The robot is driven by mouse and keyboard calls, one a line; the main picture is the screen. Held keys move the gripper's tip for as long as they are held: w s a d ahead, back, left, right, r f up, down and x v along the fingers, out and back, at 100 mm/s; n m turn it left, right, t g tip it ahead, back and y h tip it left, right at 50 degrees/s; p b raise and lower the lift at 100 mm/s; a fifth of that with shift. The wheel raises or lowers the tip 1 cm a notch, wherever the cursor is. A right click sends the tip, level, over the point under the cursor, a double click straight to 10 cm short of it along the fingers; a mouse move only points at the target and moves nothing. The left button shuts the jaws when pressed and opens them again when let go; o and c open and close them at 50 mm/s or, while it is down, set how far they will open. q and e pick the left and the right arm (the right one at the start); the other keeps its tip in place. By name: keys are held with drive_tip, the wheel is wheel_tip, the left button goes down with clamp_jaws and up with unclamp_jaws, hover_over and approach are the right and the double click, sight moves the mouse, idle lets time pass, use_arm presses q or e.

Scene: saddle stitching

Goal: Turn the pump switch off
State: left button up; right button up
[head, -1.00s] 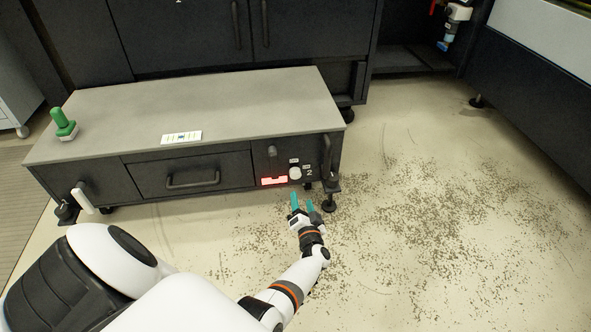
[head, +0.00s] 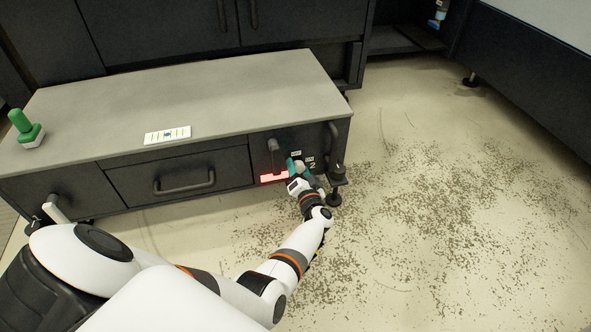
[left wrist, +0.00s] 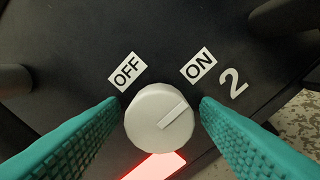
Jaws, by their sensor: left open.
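The pump switch is a round white knob (left wrist: 159,118) on the dark cabinet front, between the two teal fingers in the left wrist view. Its pointer line slants up and right, toward the ON label (left wrist: 198,66). The OFF label (left wrist: 127,71) is up and left of the knob. In the head view the knob (head: 299,168) is partly covered by my left gripper (head: 298,169). My left gripper (left wrist: 159,120) is open, with a finger on each side of the knob; I cannot tell whether they touch it. My right gripper is not in view.
A red lit panel (head: 274,179) is below and left of the knob. A dark handle (head: 333,143) is to the right, and a drawer handle (head: 184,182) to the left. A green-handled object (head: 25,127) stands on the cabinet top (head: 240,97). Dark specks litter the floor.

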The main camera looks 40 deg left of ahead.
use_arm(q)
drive_tip(key=shift+c, duration=0.4)
drive_tip(key=c, duration=0.9)
